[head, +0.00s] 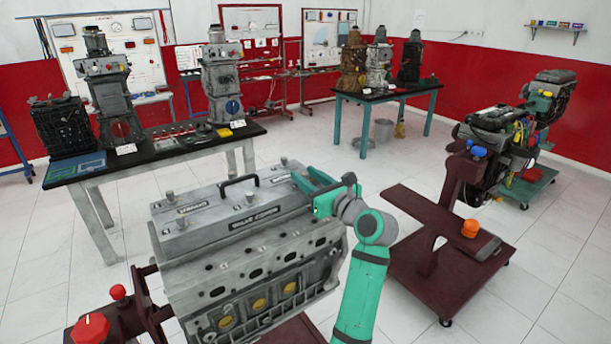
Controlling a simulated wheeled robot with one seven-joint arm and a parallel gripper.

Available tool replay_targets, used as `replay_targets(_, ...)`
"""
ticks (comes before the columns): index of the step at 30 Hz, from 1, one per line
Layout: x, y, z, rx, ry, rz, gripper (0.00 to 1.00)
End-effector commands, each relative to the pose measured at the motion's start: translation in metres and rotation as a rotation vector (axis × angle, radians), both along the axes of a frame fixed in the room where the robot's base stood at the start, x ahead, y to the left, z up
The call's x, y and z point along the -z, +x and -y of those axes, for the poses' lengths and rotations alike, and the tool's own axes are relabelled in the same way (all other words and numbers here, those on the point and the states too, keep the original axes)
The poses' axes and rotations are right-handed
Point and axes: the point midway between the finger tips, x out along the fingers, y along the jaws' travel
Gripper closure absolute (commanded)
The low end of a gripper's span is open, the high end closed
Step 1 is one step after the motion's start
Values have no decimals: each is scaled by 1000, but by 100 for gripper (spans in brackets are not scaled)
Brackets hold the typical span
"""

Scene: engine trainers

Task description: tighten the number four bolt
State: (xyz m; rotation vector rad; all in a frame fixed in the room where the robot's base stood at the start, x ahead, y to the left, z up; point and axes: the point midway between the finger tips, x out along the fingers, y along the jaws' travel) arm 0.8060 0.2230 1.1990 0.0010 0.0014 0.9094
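The grey engine block (250,275) stands on a dark red stand in the foreground. Its valve cover (232,215) lies on top, with a black handle and a dark label strip. Bolt heads stand on the cover: one at the left end (169,195), one nearer the front (181,223), and one at the far right (284,161). I see no legible bolt numbers. My teal gripper (312,186) is at the right end of the cover, low over it.
A black-topped table (160,150) with engine parts stands at the back left. A second table (390,93) with more parts is behind. A dark red stand (440,235) with an orange knob is on the right, near another engine (490,130). Tiled floor is free between.

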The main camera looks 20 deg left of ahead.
Motion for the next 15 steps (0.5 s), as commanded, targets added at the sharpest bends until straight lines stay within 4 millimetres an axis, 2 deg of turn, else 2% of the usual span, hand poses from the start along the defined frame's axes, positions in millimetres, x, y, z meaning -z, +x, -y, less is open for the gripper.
replay_targets(4,0,5,-7,-1,0,1,66)
replay_targets(12,0,5,-8,-1,0,1,66)
replay_targets(13,0,5,-8,-1,0,1,69)
replay_targets(15,0,5,-8,-1,0,1,86)
